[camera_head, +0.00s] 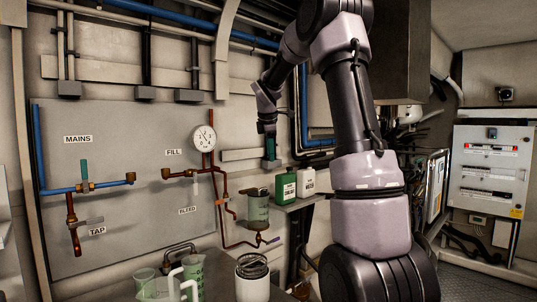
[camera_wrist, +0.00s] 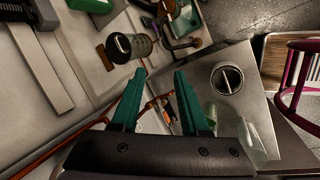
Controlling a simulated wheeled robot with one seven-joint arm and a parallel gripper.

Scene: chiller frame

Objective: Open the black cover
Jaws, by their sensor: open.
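A dark, round cover (camera_head: 257,192) tops a grey-green cylindrical pot (camera_head: 257,212) on the pipework below the gauge. In the wrist view the black cover (camera_wrist: 119,47) lies beyond and left of the fingertips, with a pale bar across it. It looks seated on the pot. My gripper (camera_head: 270,158) points down above and slightly right of the pot, apart from it. In the wrist view my gripper (camera_wrist: 160,76) has its two green fingers spread, with nothing held between them.
A green bottle (camera_head: 286,188) and a white bottle (camera_head: 307,182) stand on a shelf right of the pot. A white jar (camera_head: 252,280), a jug (camera_head: 192,272) and a beaker (camera_head: 145,283) are on the bench below. Copper pipes and valves (camera_head: 181,173) line the wall panel.

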